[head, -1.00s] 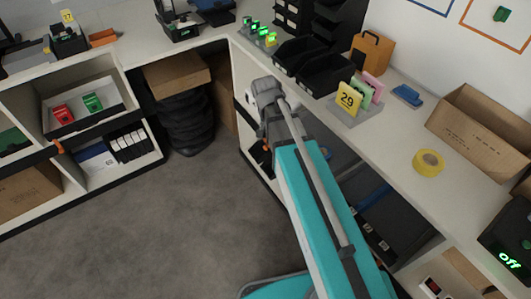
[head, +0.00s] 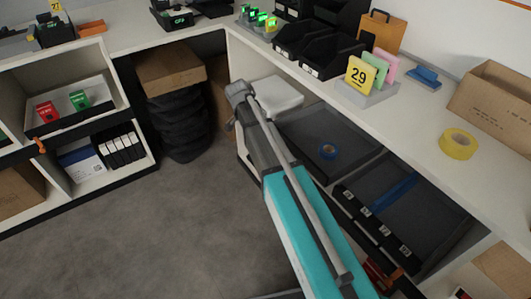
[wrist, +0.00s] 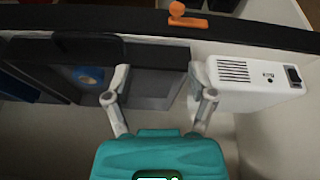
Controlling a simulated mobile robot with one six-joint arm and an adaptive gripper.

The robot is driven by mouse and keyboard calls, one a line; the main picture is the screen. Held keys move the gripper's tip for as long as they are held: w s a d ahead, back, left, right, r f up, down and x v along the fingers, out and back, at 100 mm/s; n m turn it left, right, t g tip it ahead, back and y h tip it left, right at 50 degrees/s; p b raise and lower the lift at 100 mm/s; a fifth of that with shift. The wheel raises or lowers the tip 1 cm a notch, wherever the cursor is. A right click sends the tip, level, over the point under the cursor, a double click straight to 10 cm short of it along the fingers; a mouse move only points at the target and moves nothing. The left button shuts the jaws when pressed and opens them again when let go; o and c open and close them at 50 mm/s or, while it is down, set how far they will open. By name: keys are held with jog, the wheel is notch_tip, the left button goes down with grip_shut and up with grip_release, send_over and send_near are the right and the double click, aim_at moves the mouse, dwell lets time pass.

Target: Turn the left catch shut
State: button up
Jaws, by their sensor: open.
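An orange catch (wrist: 188,20) lies on the black front edge (wrist: 130,20) at the top of the wrist view. Its bar runs roughly along that edge, with a round knob near its left end. My gripper (wrist: 160,72) is open and empty, its fingers apart and clear of the catch. It is over the shelf contents, between a dark tray and a white box.
The white box (wrist: 250,82) with a switch stands right of my fingers. The dark tray (wrist: 150,88) holds blue tape (wrist: 90,76). Above the shelf, the counter (head: 425,150) carries black bins, numbered cards and yellow tape (head: 458,144). The floor (head: 150,230) at left is clear.

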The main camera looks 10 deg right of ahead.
jog(key=shift+m, duration=0.8)
jog(key=shift+w+a+f+b, duration=0.3)
jog(key=shift+w+f+b, duration=0.3)
jog(key=shift+w+f, duration=0.2)
jog(key=shift+w+a+f+b, duration=0.25)
jog(key=shift+w+f+b, duration=0.35)
jog(key=shift+w+f, duration=0.15)
jog(key=shift+f, duration=0.15)
jog(key=b+x, duration=0.8)
jog(key=x, duration=0.1)
jog(key=b+x, duration=0.4)
jog(key=shift+w+d+f+b, duration=0.15)
jog(key=shift+d+b, duration=0.2)
